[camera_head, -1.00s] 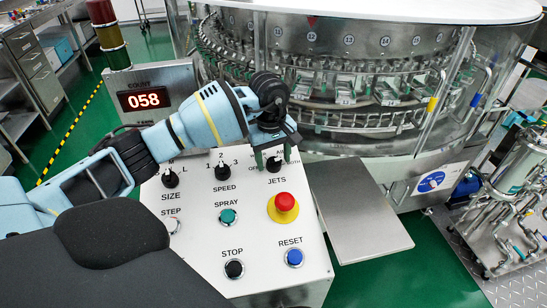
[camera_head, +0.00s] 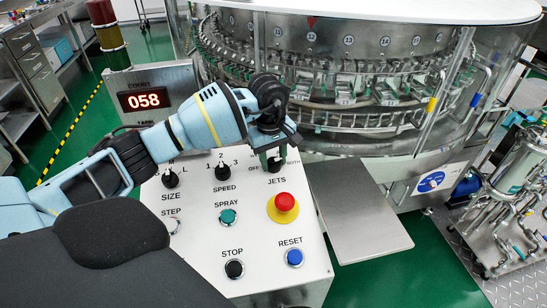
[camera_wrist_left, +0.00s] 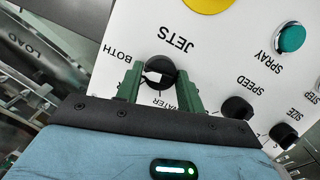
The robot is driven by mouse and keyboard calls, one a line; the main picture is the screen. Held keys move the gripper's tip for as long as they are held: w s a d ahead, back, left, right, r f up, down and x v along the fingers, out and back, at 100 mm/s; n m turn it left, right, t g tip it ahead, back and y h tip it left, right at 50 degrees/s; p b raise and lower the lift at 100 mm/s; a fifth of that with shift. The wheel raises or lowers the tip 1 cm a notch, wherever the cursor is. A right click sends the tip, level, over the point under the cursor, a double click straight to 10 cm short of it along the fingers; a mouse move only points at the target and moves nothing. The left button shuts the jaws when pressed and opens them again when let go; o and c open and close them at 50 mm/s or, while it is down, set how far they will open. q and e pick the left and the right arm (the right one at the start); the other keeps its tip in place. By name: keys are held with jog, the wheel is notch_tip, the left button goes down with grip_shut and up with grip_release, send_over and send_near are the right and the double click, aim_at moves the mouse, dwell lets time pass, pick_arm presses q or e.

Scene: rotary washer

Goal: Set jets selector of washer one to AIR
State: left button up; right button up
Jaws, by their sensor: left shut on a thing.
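The jets selector (camera_head: 275,164) is a black knob with a white pointer mark, above the JETS label on the white control panel (camera_head: 190,255). It also shows in the left wrist view (camera_wrist_left: 160,72), where BOTH and part of WATER can be read beside it. My left gripper (camera_wrist_left: 161,82) has its green fingers on both sides of the knob and is shut on it. In the head view the gripper (camera_head: 272,160) comes down from above and covers the upper labels, so the AIR mark is hidden. My right gripper is not in view.
The speed knob (camera_head: 222,172) and size knob (camera_head: 170,179) are to the left. The red emergency button (camera_head: 285,202) is just below the jets selector. The spray button (camera_head: 228,216), stop button (camera_head: 234,268) and reset button (camera_head: 294,257) are lower. The washer (camera_head: 350,70) stands behind.

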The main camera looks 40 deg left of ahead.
pick_arm(q)
jog(key=n, duration=0.2)
jog(key=shift+n+p, duration=0.3)
jog(key=n+t+p, duration=0.1)
jog(key=n, duration=0.2)
jog(key=shift+s, duration=0.15)
jog(key=shift+s+n+t+p, duration=0.1)
jog(key=shift+n+t+p, duration=0.45)
jog(key=shift+n, duration=1.65)
jog(key=shift+f+t, duration=0.1)
jog(key=shift+t, duration=0.15)
jog(key=o, duration=1)
